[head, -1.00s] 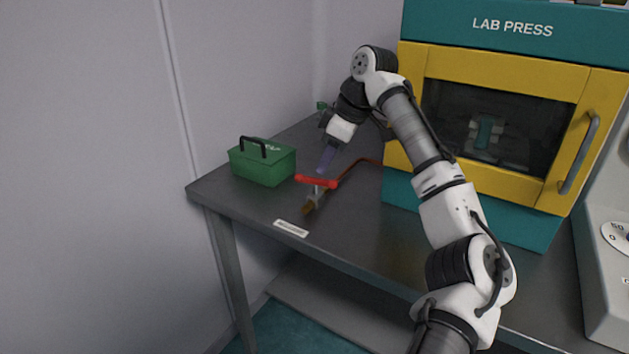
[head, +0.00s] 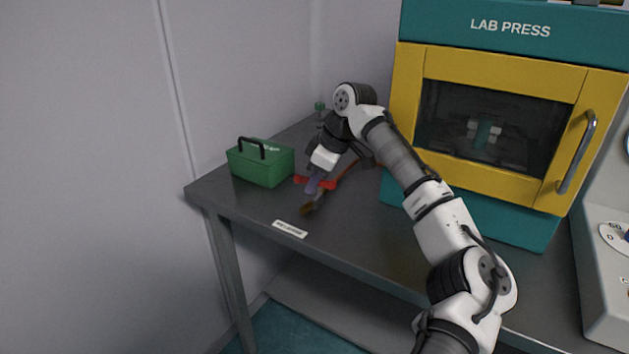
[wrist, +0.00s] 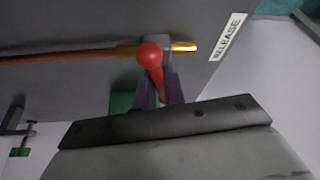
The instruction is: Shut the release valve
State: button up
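The release valve's red lever (head: 329,184) lies across its copper pipe on the bench, left of the press. In the wrist view the lever (wrist: 151,57) points across the pipe, its rounded end towards the camera. The brass pipe end (wrist: 184,47) is beside it, near the RELEASE label (wrist: 228,37). My gripper (head: 313,187) is down at the lever, and its fingers hide part of it. In the wrist view the grey fingers (wrist: 160,92) show on both sides of the lever. I cannot tell whether they press on it.
A green toolbox (head: 262,163) stands close to the left of the valve. The yellow and teal lab press (head: 497,117) stands to the right, door shut. A small clamp with a green part (head: 320,106) is behind. The bench front (head: 345,237) is clear.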

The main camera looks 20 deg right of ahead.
grip_shut()
jog(key=shift+m+t+h+p, duration=0.45)
jog(key=shift+m+p, duration=0.2)
jog(key=shift+m, duration=0.75)
jog(key=o, duration=0.7)
grip_release()
jog(key=shift+c, duration=0.2)
jog(key=v, duration=1.3)
jog(key=shift+r, duration=0.35)
jog(key=shift+d, duration=0.1)
